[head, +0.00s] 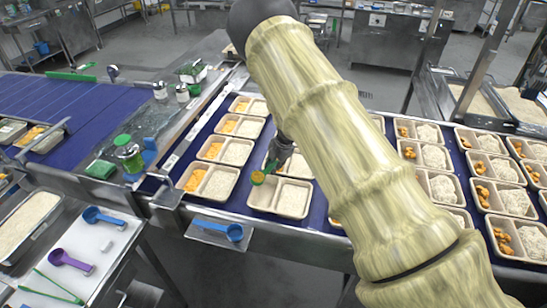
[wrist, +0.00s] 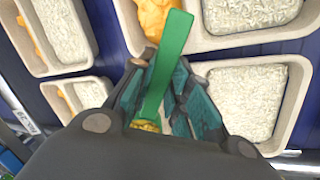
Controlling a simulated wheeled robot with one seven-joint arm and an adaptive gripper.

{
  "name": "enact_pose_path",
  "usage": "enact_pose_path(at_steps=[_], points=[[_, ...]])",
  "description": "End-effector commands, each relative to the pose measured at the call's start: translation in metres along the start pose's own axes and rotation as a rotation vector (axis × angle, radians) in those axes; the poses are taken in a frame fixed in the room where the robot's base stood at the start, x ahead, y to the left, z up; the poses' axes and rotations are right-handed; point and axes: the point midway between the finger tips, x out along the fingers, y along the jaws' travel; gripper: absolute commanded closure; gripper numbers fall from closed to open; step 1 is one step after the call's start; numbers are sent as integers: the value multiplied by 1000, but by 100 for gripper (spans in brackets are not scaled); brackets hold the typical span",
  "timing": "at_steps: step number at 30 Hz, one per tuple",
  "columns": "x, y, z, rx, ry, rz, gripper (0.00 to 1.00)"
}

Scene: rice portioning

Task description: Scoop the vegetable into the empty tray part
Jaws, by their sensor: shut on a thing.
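My gripper (head: 273,164) is shut on the handle of a green scoop (head: 257,178). The green handle (wrist: 168,60) passes between the teal fingers in the wrist view. Yellow-orange vegetable (wrist: 146,126) shows in the scoop's bowl, mostly hidden by the gripper. The scoop is above the left part of a beige tray (head: 278,216). That left part looks bare, and the right part holds white rice (head: 293,198). In the wrist view the tray's rim (wrist: 250,63) and its rice (wrist: 240,100) show to the right; its other part is mostly covered by the gripper.
Trays with orange vegetable and rice (head: 208,181) stand behind and to the left on the blue conveyor (head: 322,222). A blue scoop (head: 233,232) lies on a ledge in front. More filled trays (head: 494,198) stand at the right. My arm hides the conveyor's middle.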

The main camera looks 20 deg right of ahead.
Motion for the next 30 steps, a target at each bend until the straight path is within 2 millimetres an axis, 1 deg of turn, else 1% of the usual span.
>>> enact_pose_path(at_steps=[7, 11, 21, 30], points=[[-16, -14, 4, 14, -4, 51, 100], [-19, -18, 4, 20, -6, 93, 100], [-8, -11, 7, 15, 2, 186, 100], [-8, -13, 7, 11, -4, 267, 100]])
